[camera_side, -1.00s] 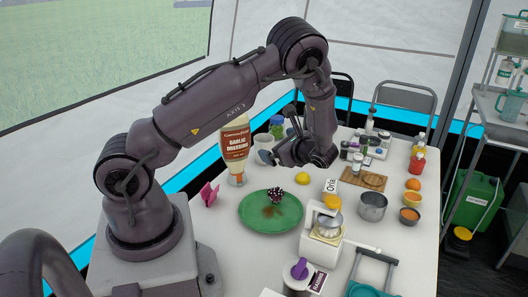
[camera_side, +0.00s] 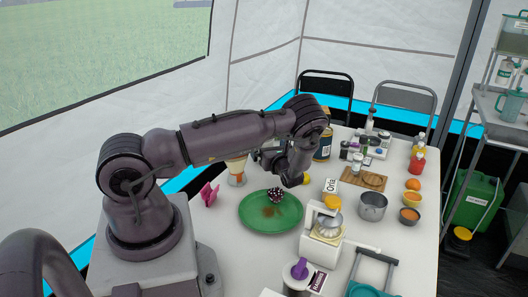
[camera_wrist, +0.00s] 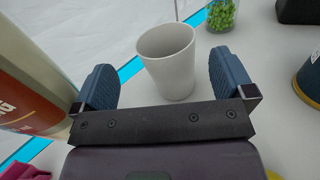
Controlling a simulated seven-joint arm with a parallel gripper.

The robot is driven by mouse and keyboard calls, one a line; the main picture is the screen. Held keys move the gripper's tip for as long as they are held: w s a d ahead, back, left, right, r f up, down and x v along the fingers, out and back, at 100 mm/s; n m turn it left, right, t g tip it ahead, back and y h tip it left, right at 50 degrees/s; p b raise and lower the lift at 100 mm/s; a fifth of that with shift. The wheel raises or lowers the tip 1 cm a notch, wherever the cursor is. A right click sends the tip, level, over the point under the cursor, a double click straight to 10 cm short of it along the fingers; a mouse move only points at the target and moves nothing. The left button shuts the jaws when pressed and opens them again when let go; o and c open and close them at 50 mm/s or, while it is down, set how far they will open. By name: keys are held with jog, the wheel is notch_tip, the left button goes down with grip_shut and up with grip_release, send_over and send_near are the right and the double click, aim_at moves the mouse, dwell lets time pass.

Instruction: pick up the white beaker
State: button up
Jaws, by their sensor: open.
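The white beaker (camera_wrist: 168,62) stands upright on the table in the wrist view, a plain tapered cup with an open top. My gripper (camera_wrist: 165,80) is open, with one blue-grey finger on each side of the beaker. Gaps show between the beaker and both fingers, the right one narrower. The beaker's lower part is close to the dark gripper body. In the side view my gripper (camera_side: 262,157) is low over the far left part of the table, and my arm mostly hides the beaker there.
The dressing bottle (camera_wrist: 35,75) stands close by the left finger. A jar of green pieces (camera_wrist: 222,14) is behind the beaker, and a dark blue container (camera_wrist: 311,80) is at right. In the side view, a green plate (camera_side: 290,213) lies nearer the front.

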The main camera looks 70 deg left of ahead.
jog(key=shift+w+a+f, duration=0.1)
jog(key=shift+a, duration=2.6)
jog(key=c, duration=1)
